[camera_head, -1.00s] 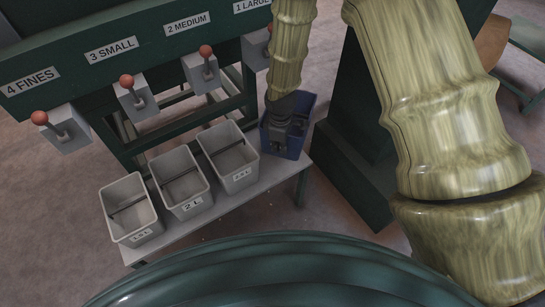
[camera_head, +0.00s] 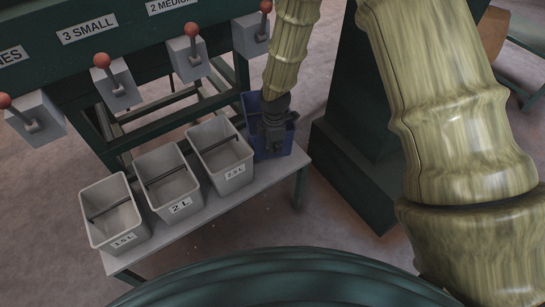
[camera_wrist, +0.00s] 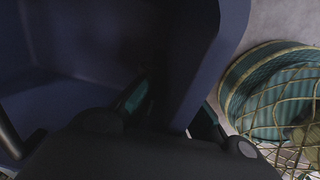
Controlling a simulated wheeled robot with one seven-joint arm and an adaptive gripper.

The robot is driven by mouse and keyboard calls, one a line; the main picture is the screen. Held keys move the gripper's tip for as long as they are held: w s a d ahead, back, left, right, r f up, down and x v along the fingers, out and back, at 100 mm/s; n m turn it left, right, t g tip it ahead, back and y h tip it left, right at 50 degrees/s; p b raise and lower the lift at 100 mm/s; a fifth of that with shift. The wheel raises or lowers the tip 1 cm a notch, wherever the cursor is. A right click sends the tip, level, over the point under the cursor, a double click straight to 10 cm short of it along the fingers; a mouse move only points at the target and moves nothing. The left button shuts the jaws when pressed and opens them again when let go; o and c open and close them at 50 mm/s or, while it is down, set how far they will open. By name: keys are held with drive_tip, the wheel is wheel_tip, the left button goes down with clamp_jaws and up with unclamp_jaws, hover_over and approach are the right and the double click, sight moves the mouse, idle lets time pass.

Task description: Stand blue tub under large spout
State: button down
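The blue tub (camera_head: 249,108) is at the right end of the low bench, beside the grey 2.5 L tub; it looks upright, and I cannot tell whether its base touches the bench. My gripper (camera_head: 276,140) reaches down over it and hides much of its front. In the wrist view the blue tub's wall (camera_wrist: 196,65) passes between the two teal-padded fingers of my gripper (camera_wrist: 170,110), which look closed on it; the tips are partly hidden. The rightmost grey outlet box with a red-knobbed lever (camera_head: 250,36) is above and behind the tub; its label is out of view.
Grey tubs marked 1.5 L (camera_head: 113,222), 2 L (camera_head: 170,190) and 2.5 L (camera_head: 222,160) stand in a row on the bench (camera_head: 225,200). Lever boxes hang from the green hopper frame (camera_head: 120,50) behind. A dark green block (camera_head: 350,180) stands right of the bench.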

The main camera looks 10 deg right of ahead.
drive_tip(key=shift+f+b, duration=0.4)
drive_tip(key=shift+f, duration=2.55)
drive_tip(key=c, duration=1.6)
unclamp_jaws()
drive_tip(key=shift+c, duration=0.2)
wheel_tip(320, 180, up, 12)
drive_tip(key=p, duration=0.2)
drive_tip(key=s+f+m+y, duration=0.2)
drive_tip(key=s+f+m, duration=0.6)
drive_tip(key=s+f, duration=0.65)
drive_tip(key=s+d+f+m, duration=0.2)
drive_tip(key=s+m, duration=0.1)
drive_tip(key=s, duration=0.4)
drive_tip(key=s+d+f+m+h, duration=0.1)
drive_tip(key=s+d+f+m, duration=0.1)
drive_tip(key=s, duration=0.5)
drive_tip(key=s+d+f+m+h, duration=0.1)
drive_tip(key=s+d+f+m, duration=0.1)
drive_tip(key=s+m, duration=0.3)
drive_tip(key=shift+s+d+g, duration=0.3)
drive_tip(key=shift+s+d, duration=0.25)
drive_tip(key=shift+s, duration=0.4)
